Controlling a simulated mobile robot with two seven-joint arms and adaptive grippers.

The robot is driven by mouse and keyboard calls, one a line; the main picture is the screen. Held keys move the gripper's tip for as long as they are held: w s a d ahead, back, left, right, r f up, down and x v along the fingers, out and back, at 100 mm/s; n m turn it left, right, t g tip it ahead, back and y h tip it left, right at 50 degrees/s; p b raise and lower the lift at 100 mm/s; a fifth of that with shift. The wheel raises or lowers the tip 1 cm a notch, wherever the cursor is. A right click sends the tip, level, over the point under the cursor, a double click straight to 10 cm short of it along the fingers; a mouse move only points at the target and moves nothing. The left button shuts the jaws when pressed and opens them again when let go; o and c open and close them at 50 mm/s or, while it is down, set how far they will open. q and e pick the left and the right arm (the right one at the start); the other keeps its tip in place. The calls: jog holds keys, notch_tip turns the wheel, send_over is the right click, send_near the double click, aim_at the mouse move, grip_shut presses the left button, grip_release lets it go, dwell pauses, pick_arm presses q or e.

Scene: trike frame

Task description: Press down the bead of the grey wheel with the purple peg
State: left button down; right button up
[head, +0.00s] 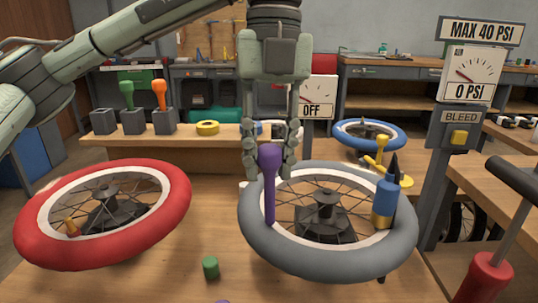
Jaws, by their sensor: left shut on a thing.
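The grey wheel (290,262) lies on the wooden bench right of centre, its spokes and dark hub showing inside a pale rim. My left gripper (270,150) points down over the wheel's left rear part. It is shut on the purple peg (269,185), which stands upright with its thick end up between the fingers. The peg's lower end overlaps the pale rim on the wheel's left side; whether it touches the bead I cannot tell. My right gripper is not in view.
A red wheel (40,240) lies at left, a green cylinder (210,267) near the front. A blue and brass piece (385,205) stands at the grey wheel's right side. A blue wheel (350,138) is behind. A red pump (483,280) and a gauge post (437,180) are at right.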

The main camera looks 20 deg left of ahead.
pick_arm(q)
jog(key=shift+r, duration=0.1)
jog(key=shift+r+p, duration=2.4)
jog(key=shift+r, duration=0.55)
